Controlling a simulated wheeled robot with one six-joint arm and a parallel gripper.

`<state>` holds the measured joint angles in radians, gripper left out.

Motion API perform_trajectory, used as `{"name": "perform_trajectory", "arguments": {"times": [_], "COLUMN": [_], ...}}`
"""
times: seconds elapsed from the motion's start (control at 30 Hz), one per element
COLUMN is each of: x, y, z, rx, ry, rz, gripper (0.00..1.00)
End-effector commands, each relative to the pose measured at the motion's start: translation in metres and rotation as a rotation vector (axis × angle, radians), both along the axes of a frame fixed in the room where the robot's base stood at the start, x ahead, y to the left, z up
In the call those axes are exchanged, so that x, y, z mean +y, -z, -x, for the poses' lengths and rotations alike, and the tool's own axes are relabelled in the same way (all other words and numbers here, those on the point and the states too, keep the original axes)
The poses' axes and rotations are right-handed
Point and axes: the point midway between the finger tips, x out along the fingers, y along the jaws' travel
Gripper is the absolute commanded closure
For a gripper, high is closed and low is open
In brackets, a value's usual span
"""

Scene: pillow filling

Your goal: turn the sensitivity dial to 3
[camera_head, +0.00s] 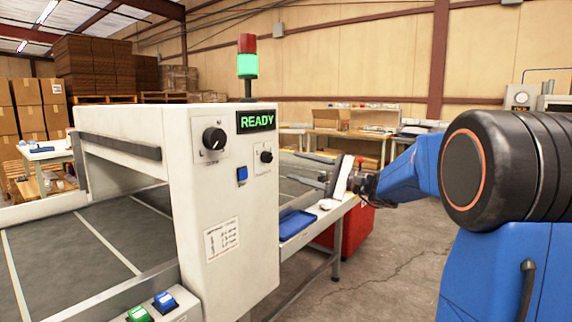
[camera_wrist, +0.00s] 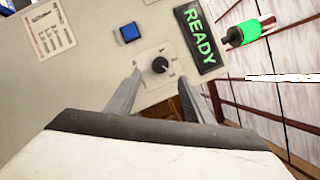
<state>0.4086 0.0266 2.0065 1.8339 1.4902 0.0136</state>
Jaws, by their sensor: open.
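A small black dial (camera_head: 266,156) sits on a white scale plate on the machine's end panel, under the READY display. It also shows in the wrist view (camera_wrist: 160,65), between and beyond my fingertips, with scale marks around it too small to read. A larger black dial (camera_head: 214,138) with a pale pointer line is on the machine's front face. No readable name shows which dial is for sensitivity. My gripper (camera_head: 294,167) is open and empty, pointing at the small dial from the right. In the wrist view its fingers (camera_wrist: 158,78) are spread apart; contact with the dial is not visible.
A blue button (camera_head: 242,175) and the READY display (camera_head: 256,121) are close to the small dial. A stack light (camera_head: 247,65) glows green on top. A side table (camera_head: 310,222) with a blue tray (camera_head: 297,224) stands below my gripper.

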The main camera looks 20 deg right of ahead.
Motion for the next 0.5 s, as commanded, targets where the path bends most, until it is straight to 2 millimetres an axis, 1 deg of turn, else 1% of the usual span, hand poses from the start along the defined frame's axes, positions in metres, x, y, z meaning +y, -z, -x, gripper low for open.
{"name": "perform_trajectory", "arguments": {"times": [0.03, 0.3, 0.5], "x": [-0.009, -0.047, -0.067], "y": [0.002, 0.011, 0.016], "z": [0.005, 0.031, 0.045], "rx": [0.0, 0.001, 0.001], "ry": [0.004, 0.003, 0.003], "rz": [0.001, 0.0, 0.001], "gripper": [0.53, 0.53, 0.53]}}
